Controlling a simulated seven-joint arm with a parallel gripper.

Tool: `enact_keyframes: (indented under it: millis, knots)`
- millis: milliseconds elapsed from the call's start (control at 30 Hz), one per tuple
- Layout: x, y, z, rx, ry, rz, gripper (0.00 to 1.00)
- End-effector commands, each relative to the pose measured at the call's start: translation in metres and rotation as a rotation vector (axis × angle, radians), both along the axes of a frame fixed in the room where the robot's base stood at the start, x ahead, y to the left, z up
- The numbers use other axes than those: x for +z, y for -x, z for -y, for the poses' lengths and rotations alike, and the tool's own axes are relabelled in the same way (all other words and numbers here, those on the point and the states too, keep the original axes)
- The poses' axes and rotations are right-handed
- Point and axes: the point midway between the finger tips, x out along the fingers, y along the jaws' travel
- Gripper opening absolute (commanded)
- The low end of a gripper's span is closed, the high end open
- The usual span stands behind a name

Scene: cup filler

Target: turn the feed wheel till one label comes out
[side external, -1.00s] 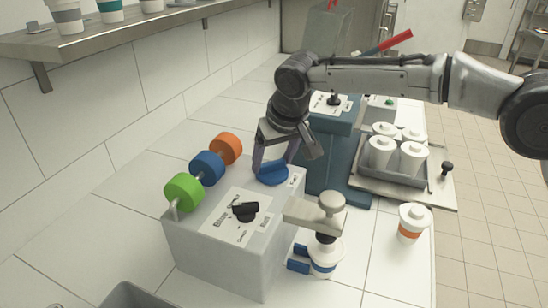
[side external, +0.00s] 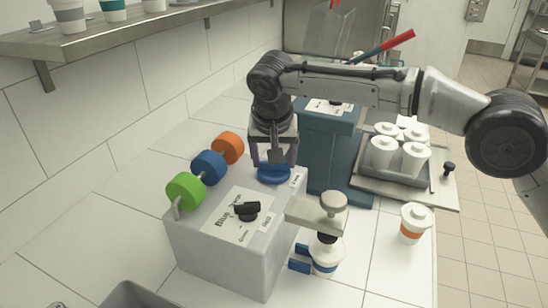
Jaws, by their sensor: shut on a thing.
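The feed wheel (side external: 273,176), a flat blue disc, sits on top of the grey labelling box (side external: 213,262) at its far right corner. My gripper (side external: 274,168) points down over the wheel, its fingers at either side and shut on it. The gripper partly hides the wheel's back. Green (side external: 183,191), blue (side external: 207,168) and orange (side external: 230,147) rolls stand in a row along the box's left side. A black selector knob (side external: 247,211) sits on a white printed plate on the box top. I cannot make out a loose label.
A white cup (side external: 325,262) stands between blue holders under a grey arm (side external: 316,213) at the box's right side. A lidded cup with an orange band (side external: 414,224) stands apart at right. A teal machine (side external: 335,150) and a tray of lidded cups (side external: 357,176) are behind.

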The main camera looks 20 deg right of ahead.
Motion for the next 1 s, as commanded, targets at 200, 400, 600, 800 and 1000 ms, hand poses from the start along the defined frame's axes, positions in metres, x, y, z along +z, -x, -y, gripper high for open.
enact_keyframes:
  millis: [200, 400, 600, 800, 1000]
  knots:
    - [0.002, 0.000, -0.001, -0.001, -0.003, 0.001, 0.22]
    - [0.002, 0.000, 0.000, 0.000, -0.003, 0.001, 0.99]
    - [0.001, 0.000, 0.000, 0.000, -0.002, 0.001, 1.00]
    - [0.011, 0.004, -0.002, 0.001, -0.003, 0.001, 1.00]
    - [0.046, 0.016, -0.009, 0.001, -0.005, 0.004, 1.00]
